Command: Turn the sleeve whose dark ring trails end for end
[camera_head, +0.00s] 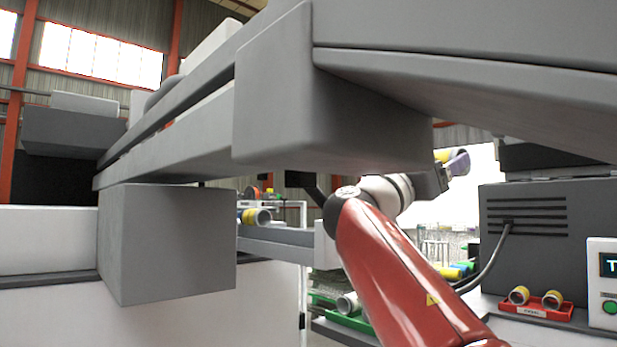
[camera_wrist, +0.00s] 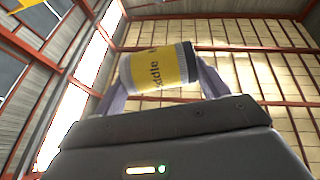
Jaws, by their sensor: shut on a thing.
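My gripper (camera_wrist: 162,82) is shut on a sleeve (camera_wrist: 158,66) and holds it up in the air. In the wrist view this sleeve has a yellow band with partly visible lettering, a dark ring at its right end and a pale grey left end. In the head view my gripper (camera_head: 458,163) is at the upper right, beyond the grey beam, and the held sleeve (camera_head: 443,155) is partly hidden. Another sleeve (camera_head: 255,216), with a yellow band, lies on its side at the left end of a grey rail, partly hidden by a grey block.
A large grey gantry beam (camera_head: 330,120) crosses close in front. A grey block (camera_head: 170,245) stands at left. A red tray (camera_head: 535,311) with two sleeves sits at lower right beside a dark cabinet (camera_head: 540,240). A pale sleeve (camera_head: 348,303) lies by a green tray below.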

